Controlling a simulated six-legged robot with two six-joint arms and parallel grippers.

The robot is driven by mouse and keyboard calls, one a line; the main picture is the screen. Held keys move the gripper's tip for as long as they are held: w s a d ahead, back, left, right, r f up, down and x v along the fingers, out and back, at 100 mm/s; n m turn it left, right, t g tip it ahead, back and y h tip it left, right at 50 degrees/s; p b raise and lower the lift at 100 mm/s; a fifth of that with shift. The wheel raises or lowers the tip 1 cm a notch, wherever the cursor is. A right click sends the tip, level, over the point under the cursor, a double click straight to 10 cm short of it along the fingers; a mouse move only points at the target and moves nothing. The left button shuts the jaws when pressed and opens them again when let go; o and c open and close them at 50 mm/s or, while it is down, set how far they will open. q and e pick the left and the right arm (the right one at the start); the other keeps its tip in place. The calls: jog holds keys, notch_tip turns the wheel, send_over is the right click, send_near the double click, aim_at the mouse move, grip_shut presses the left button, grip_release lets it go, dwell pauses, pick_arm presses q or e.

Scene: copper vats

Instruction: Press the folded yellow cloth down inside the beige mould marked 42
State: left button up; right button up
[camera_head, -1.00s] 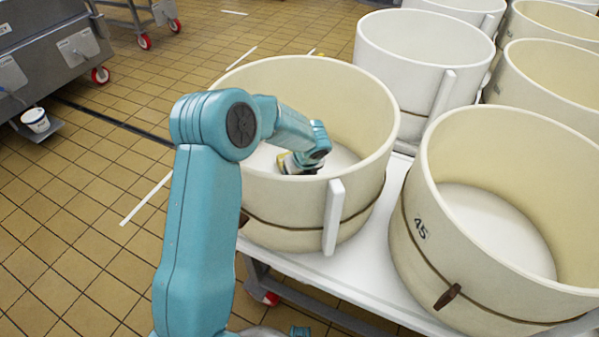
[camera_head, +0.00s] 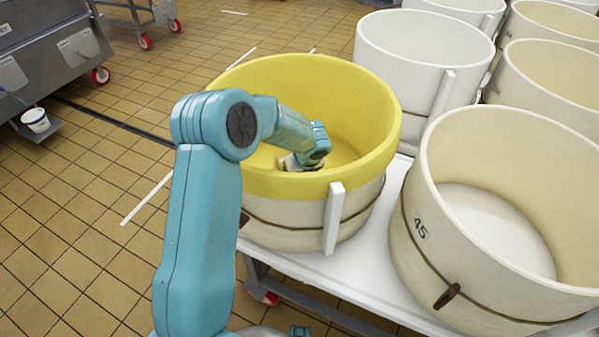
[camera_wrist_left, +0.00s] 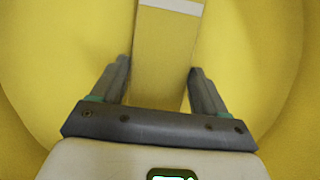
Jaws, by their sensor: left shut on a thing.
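The beige mould (camera_head: 290,220) stands at the front left of the white table; no number 42 shows on its visible side. Yellow cloth (camera_head: 345,90) lines its inner wall and floor and folds over the rim in a band around the outside. My left gripper (camera_head: 297,163) is down inside the mould, close to its floor. In the left wrist view the gripper (camera_wrist_left: 160,68) is shut on a flat, dull-yellow folded piece (camera_wrist_left: 163,60) with a white end strip, with yellow lining all around. My right gripper is not in view.
A beige mould marked 45 (camera_head: 420,230) stands close at the right. A white mould (camera_head: 400,90) stands behind, with several more at the back right. The white table (camera_head: 300,268) is mostly covered. Tiled floor lies open at the left.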

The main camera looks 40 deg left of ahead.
pick_arm(q)
jog(key=shift+s+d+f, duration=0.1)
jog(key=shift+f, duration=0.15)
jog(key=o, duration=1.1)
jog(key=shift+c, duration=0.2)
jog(key=shift+o, duration=0.7)
jog(key=shift+f, duration=0.1)
jog(key=shift+r, duration=0.45)
jog(key=p+v, duration=0.4)
jog(key=v, duration=1.1)
jog(key=shift+r+p, duration=0.25)
jog(key=shift+p, duration=0.1)
jog(key=shift+d, duration=0.1)
